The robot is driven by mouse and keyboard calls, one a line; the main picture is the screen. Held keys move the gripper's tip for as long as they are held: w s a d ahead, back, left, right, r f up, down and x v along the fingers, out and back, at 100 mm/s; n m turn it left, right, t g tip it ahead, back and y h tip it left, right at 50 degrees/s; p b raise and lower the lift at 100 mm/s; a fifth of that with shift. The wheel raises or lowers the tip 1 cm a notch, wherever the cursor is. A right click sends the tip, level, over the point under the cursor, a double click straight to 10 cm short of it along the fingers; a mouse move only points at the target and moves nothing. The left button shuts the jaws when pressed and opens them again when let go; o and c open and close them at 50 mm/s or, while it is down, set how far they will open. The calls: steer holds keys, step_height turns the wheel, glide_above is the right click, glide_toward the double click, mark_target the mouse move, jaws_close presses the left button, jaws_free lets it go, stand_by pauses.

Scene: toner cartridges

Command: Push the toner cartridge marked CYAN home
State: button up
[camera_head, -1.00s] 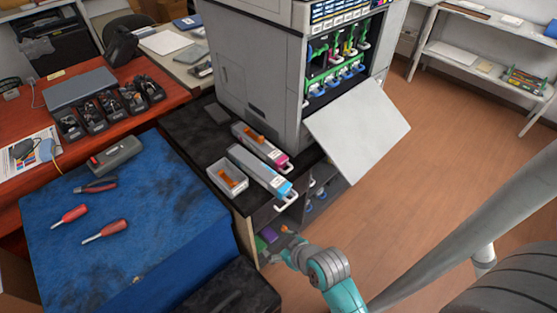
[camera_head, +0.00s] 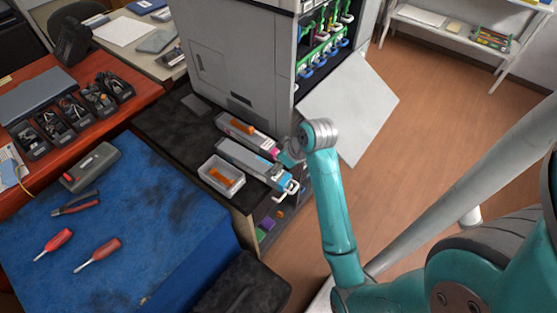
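A long grey cartridge with a cyan end (camera_head: 248,163) lies on the black top of the low cabinet, its white loop handle (camera_head: 289,188) at the cabinet's front edge. Any lettering is too small to read. A similar cartridge with a magenta end (camera_head: 238,131) lies behind it. My gripper (camera_head: 290,157) is near the handle ends of both cartridges. My wrist partly hides its fingers, so their opening and any contact are unclear. The printer (camera_head: 225,55) has an open bay (camera_head: 322,38) with green parts and blue-and-white handles inside.
The printer's pale door (camera_head: 350,105) hangs open beside my wrist. A white tray with an orange item (camera_head: 208,178) sits in front of the cyan-ended cartridge. Tools lie on the blue mat (camera_head: 150,235). Wooden floor (camera_head: 440,110) is clear at the right.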

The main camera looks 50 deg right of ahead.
steer(key=shift+x, duration=4.55)
jaws_close()
steer(key=shift+r, duration=3.5)
